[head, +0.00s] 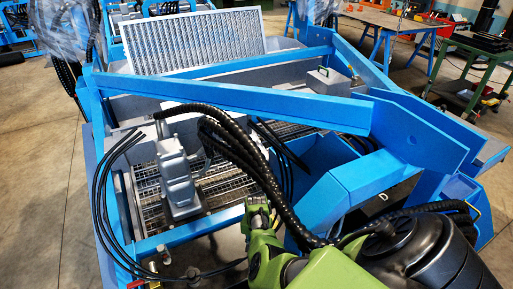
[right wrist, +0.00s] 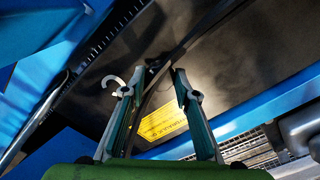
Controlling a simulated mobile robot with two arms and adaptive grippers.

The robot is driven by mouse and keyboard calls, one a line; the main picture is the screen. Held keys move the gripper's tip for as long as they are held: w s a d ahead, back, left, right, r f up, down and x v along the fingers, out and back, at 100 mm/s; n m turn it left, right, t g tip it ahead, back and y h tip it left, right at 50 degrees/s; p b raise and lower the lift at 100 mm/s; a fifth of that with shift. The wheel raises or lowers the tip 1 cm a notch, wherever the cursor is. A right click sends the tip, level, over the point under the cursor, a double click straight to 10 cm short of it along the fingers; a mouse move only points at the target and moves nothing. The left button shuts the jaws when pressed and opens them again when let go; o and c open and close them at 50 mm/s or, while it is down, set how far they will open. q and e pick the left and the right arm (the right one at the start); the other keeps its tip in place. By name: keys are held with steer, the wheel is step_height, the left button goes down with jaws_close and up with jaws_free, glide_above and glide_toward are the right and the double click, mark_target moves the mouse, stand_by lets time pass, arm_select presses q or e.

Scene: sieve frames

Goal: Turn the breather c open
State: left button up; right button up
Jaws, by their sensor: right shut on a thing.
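My right gripper (head: 257,212) is in the lower middle of the head view, beside the blue frame and below the black hoses. In the right wrist view its two fingers (right wrist: 152,82) stand some way apart, with a small dark thing (right wrist: 153,68) between their tips, on which it is shut. I cannot tell whether this thing is breather c. Small fittings (head: 165,254) stand at the front left corner of the frame, well left of the gripper. No breather can be made out by its letter. My left gripper is not in view.
A blue machine frame (head: 230,95) with a diagonal beam surrounds the work area. Black hoses (head: 245,150) arch over a metal grating and a grey unit (head: 178,180). A yellow label (right wrist: 162,122) lies behind the fingers. The floor at left is clear.

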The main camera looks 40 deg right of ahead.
steer(key=shift+s, duration=0.1)
steer(key=o, duration=1.1)
step_height(320, 180, up, 12)
stand_by(0.4)
